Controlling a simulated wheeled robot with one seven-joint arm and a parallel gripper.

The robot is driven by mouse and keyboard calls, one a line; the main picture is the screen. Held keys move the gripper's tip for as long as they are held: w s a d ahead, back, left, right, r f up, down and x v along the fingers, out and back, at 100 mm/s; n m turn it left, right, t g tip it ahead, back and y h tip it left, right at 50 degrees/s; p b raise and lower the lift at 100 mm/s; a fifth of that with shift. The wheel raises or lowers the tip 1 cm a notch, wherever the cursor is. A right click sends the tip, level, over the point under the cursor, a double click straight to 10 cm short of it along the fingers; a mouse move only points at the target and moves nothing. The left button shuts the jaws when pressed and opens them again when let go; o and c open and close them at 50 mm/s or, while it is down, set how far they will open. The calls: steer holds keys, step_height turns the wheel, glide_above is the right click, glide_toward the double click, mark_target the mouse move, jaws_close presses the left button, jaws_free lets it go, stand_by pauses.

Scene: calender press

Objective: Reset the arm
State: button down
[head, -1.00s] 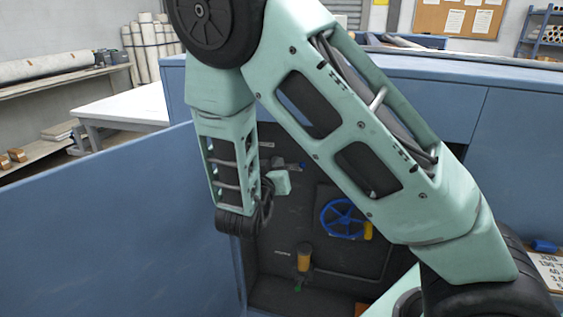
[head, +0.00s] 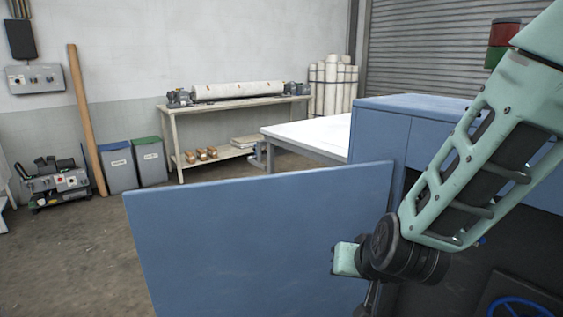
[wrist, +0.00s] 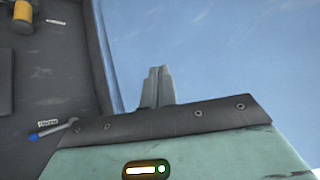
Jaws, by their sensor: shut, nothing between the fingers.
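My mint-green arm (head: 470,180) comes in from the right in the head view and bends down over the open blue cabinet. Its dark wrist joint (head: 400,255) is near the inner edge of the open blue door panel (head: 250,240). In the wrist view my gripper (wrist: 157,88) points ahead with its two grey fingers together and nothing between them. The blue door panel (wrist: 230,50) fills the right of that view, behind the fingers. In the head view the fingers are mostly hidden or too small to make out.
A blue handwheel (head: 520,307) shows inside the dark cabinet at the lower right. In the wrist view are a yellow cylinder (wrist: 22,15) and a blue-tipped lever (wrist: 48,131). A white table (head: 310,135) and a workbench (head: 235,105) stand behind.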

steer(key=s+a+r+n+g+y, duration=0.1)
steer(key=s+a+n+g, duration=0.15)
steer(key=s, duration=0.45)
steer(key=s+a+r+n+g+y, duration=0.1)
steer(key=s+a+r+n+g, duration=0.15)
steer(key=s, duration=0.45)
steer(key=s+d+n+g+h, duration=0.2)
steer(key=s+d+n+g, duration=0.1)
steer(key=s+d, duration=0.3)
steer(key=shift+s+r+n+h, duration=0.3)
steer(key=shift+s+n+h, duration=0.1)
steer(key=shift+s, duration=0.75)
